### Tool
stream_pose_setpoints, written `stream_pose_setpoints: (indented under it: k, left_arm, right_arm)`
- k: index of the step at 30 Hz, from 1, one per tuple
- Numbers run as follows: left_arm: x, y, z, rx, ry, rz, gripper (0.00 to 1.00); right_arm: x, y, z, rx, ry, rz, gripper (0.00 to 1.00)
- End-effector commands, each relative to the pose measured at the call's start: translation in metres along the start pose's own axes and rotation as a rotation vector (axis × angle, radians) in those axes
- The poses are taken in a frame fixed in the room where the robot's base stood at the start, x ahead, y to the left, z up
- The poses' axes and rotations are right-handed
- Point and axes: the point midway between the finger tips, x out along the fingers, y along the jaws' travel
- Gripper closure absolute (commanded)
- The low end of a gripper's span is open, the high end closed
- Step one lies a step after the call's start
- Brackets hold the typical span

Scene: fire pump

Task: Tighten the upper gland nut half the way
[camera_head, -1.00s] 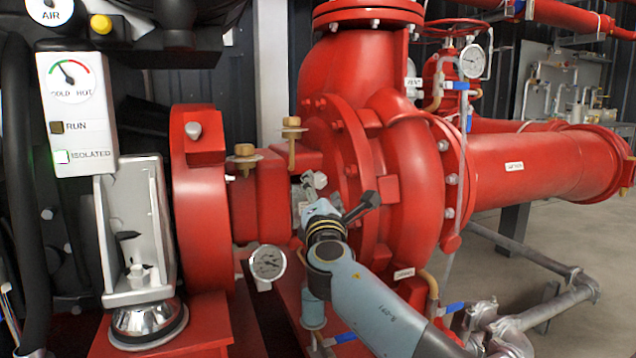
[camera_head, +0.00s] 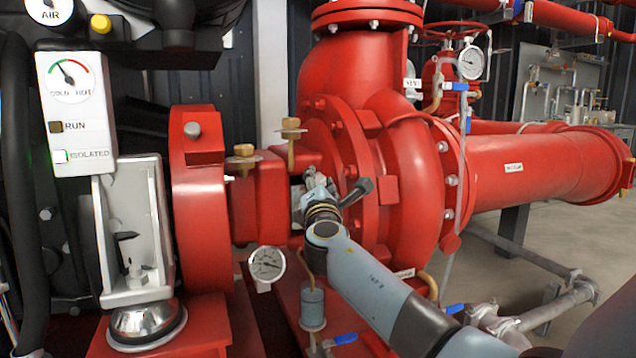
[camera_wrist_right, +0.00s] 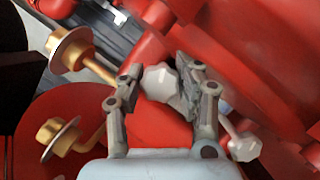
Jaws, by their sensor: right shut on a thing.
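The pump's gland area sits in the gap between the red bearing housing (camera_head: 255,205) and the red pump casing (camera_head: 395,170). My right gripper (camera_head: 315,188) reaches into this gap from below right. A second pale nut or bolt head (camera_wrist_right: 243,146) shows outside the right finger. In the head view the gripper and wrist mostly hide the held nut. My left gripper is not in view.
A small gauge (camera_head: 266,264) hangs below the housing. A glass cup (camera_head: 313,303) and blue-handled valve (camera_head: 340,339) lie below my arm.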

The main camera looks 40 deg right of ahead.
Motion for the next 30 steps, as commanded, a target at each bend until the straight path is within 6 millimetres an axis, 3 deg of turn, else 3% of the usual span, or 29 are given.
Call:
stream_pose_setpoints:
  k: [3, 14, 30]
  left_arm:
    - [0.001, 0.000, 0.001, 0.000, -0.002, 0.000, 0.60]
    - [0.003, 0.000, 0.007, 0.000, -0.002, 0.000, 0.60]
    - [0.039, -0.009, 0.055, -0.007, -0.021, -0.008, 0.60]
  right_arm:
    - [0.000, -0.001, 0.000, 0.000, 0.000, -0.001, 0.99]
    - [0.000, 0.000, 0.000, 0.070, -0.001, -0.031, 0.99]
    - [0.000, 0.002, 0.001, 0.473, 0.000, -0.197, 0.99]
